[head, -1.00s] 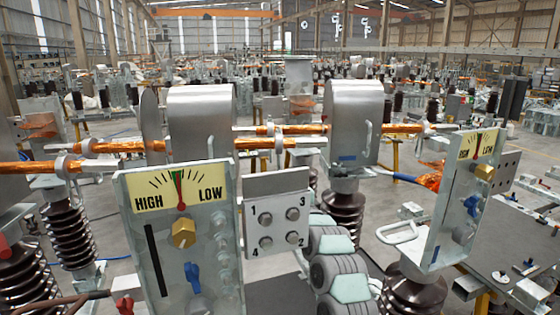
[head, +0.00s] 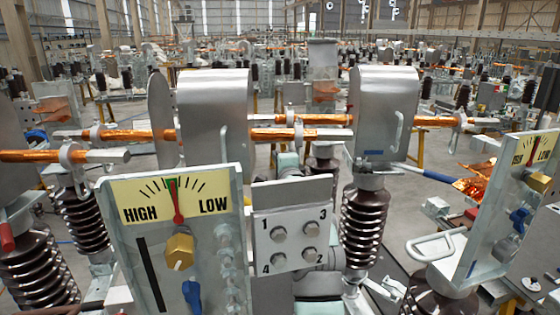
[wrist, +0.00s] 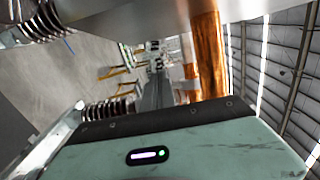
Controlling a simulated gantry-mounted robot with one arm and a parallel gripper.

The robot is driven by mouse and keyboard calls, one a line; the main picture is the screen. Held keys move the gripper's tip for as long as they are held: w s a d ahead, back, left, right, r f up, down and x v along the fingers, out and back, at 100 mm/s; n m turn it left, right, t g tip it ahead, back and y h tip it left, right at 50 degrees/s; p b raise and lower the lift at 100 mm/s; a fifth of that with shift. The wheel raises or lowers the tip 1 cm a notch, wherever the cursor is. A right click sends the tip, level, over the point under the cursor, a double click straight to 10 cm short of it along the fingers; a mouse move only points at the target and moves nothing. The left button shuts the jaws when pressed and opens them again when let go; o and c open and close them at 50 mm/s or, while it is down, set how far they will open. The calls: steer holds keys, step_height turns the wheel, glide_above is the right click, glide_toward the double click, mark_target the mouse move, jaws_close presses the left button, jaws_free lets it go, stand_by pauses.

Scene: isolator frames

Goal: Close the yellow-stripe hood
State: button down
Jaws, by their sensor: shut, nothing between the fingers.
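Two grey metal hoods stand in the head view: a left hood (head: 213,118) beside a round plate, and a right hood (head: 383,105) with a side handle and a small blue mark at its base. I see no yellow stripe on either, so I cannot tell which is the task's hood. My gripper (wrist: 157,75) shows in the wrist view as narrow grey fingers beyond its pale green body, shut and empty. A curved metal surface (wrist: 140,18) lies close above it, with a copper bar to its right. In the head view my fingers are hidden, with pale green arm parts behind the numbered plate.
A HIGH/LOW dial panel (head: 175,240) and a numbered bolt plate (head: 293,228) stand in front. Copper-wrapped bars (head: 300,119) run between the hoods. A brown ribbed insulator (head: 360,230) and another dial panel (head: 515,215) stand at the right.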

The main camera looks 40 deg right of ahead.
steer(key=w+a+p, duration=0.1)
steer(key=w+p, duration=0.1)
steer(key=w, duration=0.4)
stand_by(0.3)
